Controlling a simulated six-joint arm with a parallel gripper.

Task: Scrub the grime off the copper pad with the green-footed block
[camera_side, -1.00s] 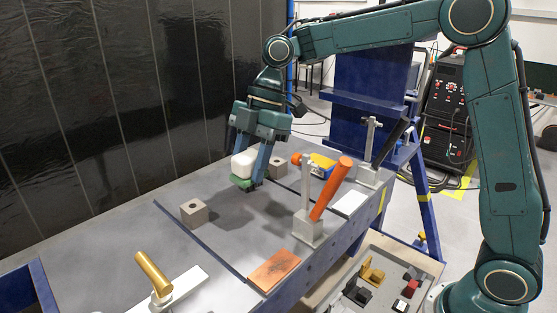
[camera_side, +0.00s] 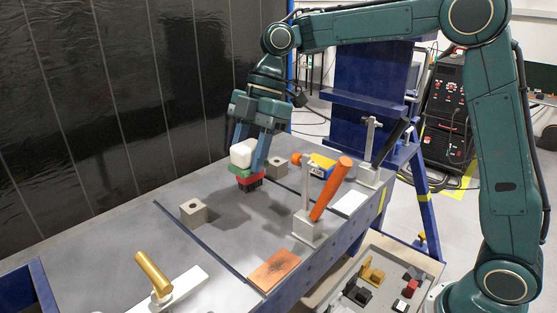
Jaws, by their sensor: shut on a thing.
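My gripper (camera_side: 250,160) is shut on a white block (camera_side: 242,151) with a green foot (camera_side: 240,172). It holds the block over the grey table, towards the back. The copper pad (camera_side: 274,270) lies flat at the table's front edge, with dark grime in its middle. The block is well apart from the pad, behind it and to the left. A small red and black piece (camera_side: 250,183) shows just below the green foot; I cannot tell whether they touch.
An orange-handled clamp (camera_side: 310,226) stands upright between gripper and pad, to the right. Grey blocks with holes (camera_side: 193,213) stand on the table. A gold-handled clamp (camera_side: 156,275) is at the front left. A parts tray (camera_side: 340,297) sits below the front edge.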

